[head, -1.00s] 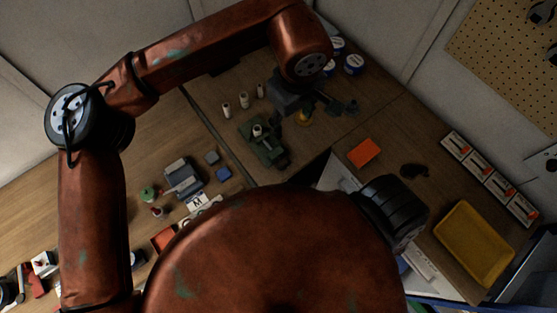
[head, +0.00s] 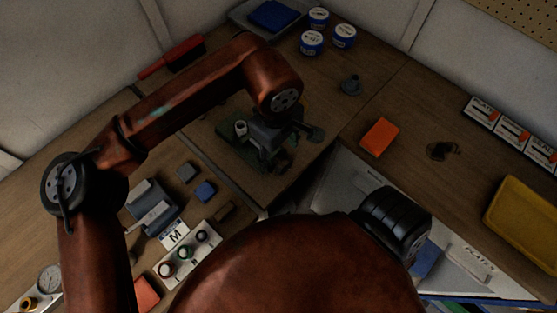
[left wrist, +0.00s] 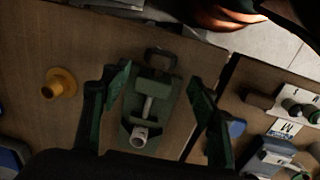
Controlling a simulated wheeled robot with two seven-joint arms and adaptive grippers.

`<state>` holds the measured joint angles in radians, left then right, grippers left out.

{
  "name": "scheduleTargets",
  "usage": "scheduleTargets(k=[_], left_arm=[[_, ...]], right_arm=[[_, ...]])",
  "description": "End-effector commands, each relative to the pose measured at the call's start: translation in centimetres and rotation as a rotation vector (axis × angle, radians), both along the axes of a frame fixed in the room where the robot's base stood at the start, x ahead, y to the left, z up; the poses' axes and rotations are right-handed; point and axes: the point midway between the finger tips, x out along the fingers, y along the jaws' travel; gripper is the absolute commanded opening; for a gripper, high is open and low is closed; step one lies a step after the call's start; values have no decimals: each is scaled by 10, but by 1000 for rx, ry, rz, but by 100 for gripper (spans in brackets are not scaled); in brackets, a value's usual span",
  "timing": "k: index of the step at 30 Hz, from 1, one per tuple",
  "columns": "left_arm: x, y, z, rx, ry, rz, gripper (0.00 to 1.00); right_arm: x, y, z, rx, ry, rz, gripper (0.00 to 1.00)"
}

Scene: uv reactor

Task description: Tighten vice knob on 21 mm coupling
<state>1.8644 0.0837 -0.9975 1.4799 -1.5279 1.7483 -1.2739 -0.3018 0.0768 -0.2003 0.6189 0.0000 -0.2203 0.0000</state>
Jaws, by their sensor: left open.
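A green vice (head: 236,155) is bolted-looking and low on the wooden bench, partly hidden by my left arm in the head view. In the left wrist view the vice (left wrist: 152,100) lies between my fingers, with a dark loop-shaped part (left wrist: 160,57) at its far end; I cannot tell surely whether this is the knob. A white hollow coupling (left wrist: 140,137) sits at its near end and shows in the head view (head: 240,128). My left gripper (left wrist: 161,80) is open, a finger on each side of the vice, apparently apart from it. My right gripper is in neither view.
A yellow flanged piece (left wrist: 61,83) stands left of the vice in the wrist view. Grey and blue blocks (head: 205,191) and a panel with round buttons (head: 188,252) are nearby. An orange box (head: 380,137) and a yellow tray (head: 527,222) lie right, white-blue tubs (head: 312,42) behind.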

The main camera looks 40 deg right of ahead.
Motion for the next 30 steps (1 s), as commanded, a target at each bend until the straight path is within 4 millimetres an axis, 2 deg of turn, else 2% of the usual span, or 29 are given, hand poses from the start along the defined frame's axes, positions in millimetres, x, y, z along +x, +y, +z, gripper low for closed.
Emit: scheduleTargets(k=[6,12,24,30], left_arm=[[0,-3,-37,1,3,-2,55],[-1,-5,-60,0,3,-3,55],[0,-6,-66,0,0,-2,54],[0,-6,-66,0,0,-2,40]], right_arm=[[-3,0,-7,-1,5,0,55],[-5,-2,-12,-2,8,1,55],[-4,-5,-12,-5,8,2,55],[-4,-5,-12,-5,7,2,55]])
